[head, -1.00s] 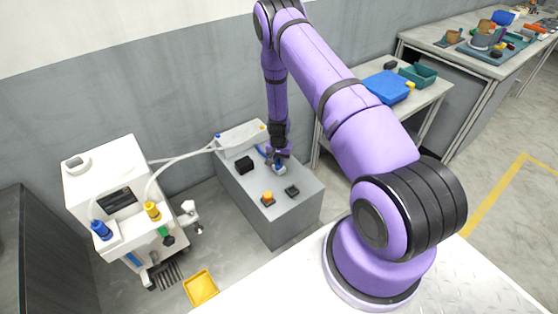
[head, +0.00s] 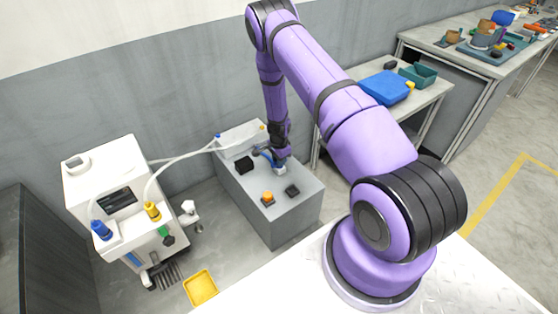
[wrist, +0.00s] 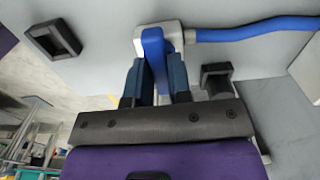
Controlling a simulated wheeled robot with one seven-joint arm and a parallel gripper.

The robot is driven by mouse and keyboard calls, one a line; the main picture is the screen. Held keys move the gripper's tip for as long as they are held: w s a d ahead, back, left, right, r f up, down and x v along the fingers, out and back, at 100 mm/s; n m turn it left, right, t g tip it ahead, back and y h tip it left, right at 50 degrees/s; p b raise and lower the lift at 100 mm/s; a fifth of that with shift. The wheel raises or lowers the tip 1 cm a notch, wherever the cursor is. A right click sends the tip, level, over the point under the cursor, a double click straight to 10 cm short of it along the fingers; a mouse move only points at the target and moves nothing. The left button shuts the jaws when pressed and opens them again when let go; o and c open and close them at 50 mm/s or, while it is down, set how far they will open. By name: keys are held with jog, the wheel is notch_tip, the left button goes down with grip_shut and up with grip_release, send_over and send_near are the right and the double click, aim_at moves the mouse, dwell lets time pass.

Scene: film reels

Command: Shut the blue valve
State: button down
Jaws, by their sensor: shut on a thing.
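The blue valve's handle (wrist: 153,48) is an upright-looking blue lever in the wrist view, on a pale valve body (wrist: 172,34). A blue hose (wrist: 250,31) runs from the body to the right, and the lever lies roughly crosswise to it in the picture. My gripper (wrist: 155,78) is shut on the lever, with one dark finger on each side. In the head view my gripper (head: 280,158) is down at the grey cabinet's top, over the pale valve body (head: 280,170). It hides most of the lever there.
The grey cabinet (head: 265,205) also carries a black square part (head: 244,164), an orange button (head: 267,197) and another black part (head: 292,190). A white machine (head: 105,180) with blue and yellow fittings stands left. A yellow tray (head: 201,288) lies on the floor.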

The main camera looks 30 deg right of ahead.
dwell(0.5)
jog(key=c, duration=1)
grip_release()
jog(key=shift+c, duration=0.2)
jog(key=shift+r, duration=0.1)
notch_tip(320, 180, up, 11)
